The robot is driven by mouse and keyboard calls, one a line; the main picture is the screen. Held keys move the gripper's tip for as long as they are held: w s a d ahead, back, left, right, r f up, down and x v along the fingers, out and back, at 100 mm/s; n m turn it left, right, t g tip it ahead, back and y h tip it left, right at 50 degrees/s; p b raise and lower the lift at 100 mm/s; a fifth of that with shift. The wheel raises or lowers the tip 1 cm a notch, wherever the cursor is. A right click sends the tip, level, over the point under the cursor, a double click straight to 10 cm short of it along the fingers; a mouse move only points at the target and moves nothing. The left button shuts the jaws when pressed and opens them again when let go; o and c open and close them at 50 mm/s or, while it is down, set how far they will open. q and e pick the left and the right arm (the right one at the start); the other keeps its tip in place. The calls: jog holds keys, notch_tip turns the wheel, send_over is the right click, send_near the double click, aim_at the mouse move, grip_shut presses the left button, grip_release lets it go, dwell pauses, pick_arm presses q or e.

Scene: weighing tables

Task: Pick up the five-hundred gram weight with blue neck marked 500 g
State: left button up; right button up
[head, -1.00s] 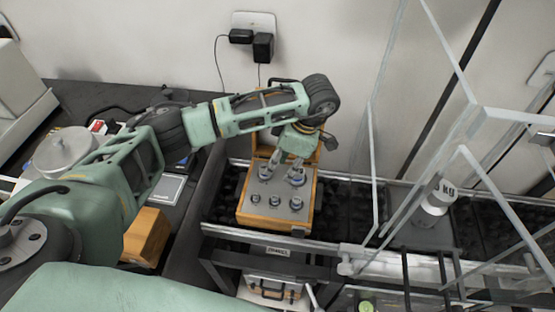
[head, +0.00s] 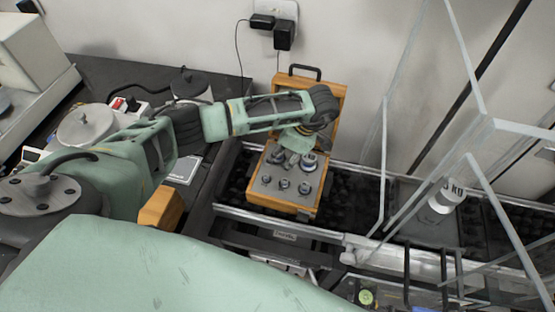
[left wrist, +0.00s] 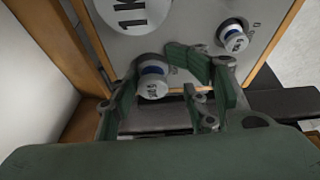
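The five-hundred gram weight (left wrist: 153,84) has a blue neck and a label that looks like 500 g. It stands upright in the weight box in the left wrist view. My left gripper (left wrist: 152,72) is low over the box, with a green finger on each side of this weight. The fingers look open; I cannot tell whether a pad touches it. In the head view, the left gripper (head: 292,158) hides part of the weights. My right gripper is not in view.
The wooden box (head: 283,204) has its lid (head: 330,92) raised at the back. Several smaller weights stand in its front row. Glass panels (head: 467,160) and a large weight (head: 446,198) are at the right. A wooden block (head: 160,208) lies left of the box.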

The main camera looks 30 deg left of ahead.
pick_arm(q)
jog(key=shift+o, duration=0.9)
jog(key=shift+s+f, duration=0.2)
jog(key=shift+f, duration=0.35)
grip_shut()
jog(key=shift+r, duration=0.15)
